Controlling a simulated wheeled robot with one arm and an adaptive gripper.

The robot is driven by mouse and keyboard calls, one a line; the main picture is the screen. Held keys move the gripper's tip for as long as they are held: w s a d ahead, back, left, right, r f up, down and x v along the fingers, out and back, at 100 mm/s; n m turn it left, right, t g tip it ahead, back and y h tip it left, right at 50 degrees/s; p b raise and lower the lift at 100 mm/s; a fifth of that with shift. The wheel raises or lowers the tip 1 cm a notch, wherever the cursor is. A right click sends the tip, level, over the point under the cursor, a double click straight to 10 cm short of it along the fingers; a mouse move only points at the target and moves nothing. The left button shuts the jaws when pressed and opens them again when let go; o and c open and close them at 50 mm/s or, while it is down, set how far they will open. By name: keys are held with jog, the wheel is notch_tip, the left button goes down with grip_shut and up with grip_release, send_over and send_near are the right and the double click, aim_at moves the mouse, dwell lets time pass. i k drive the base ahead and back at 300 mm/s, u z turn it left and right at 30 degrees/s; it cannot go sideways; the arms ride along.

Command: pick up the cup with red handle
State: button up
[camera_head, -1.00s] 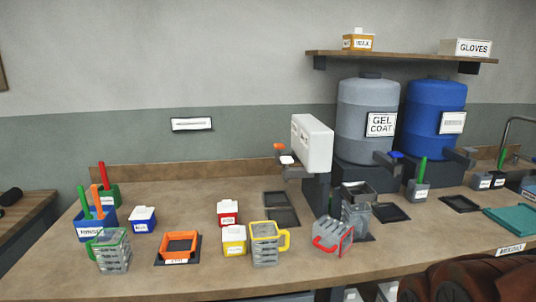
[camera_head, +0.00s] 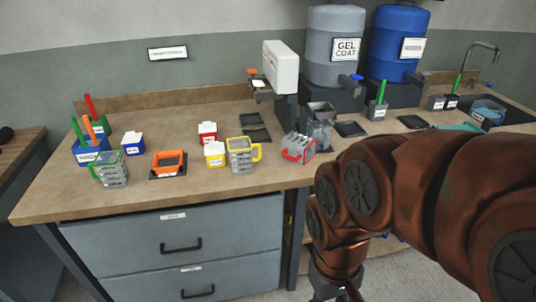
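The cup with red handle (camera_head: 299,149) is a clear cup lying tilted on the workbench (camera_head: 200,193), its red handle toward the front left. A clear cup with green handle (camera_head: 109,170) is at the far left. My gripper (camera_head: 338,292) is at the bottom of the view, below the bench top and in front of the bench, away from the cup. Its fingers are cut off or too small to tell open from shut.
The grey dispenser (camera_head: 334,45) and blue dispenser (camera_head: 397,42) are behind. My arm covers the right side.

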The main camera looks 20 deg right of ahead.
aim_at(296, 146)
jog(key=z, duration=0.05)
jog(key=k, duration=0.25)
jog(key=u, duration=0.75)
jog(key=i, duration=0.8)
jog(key=z, duration=0.65)
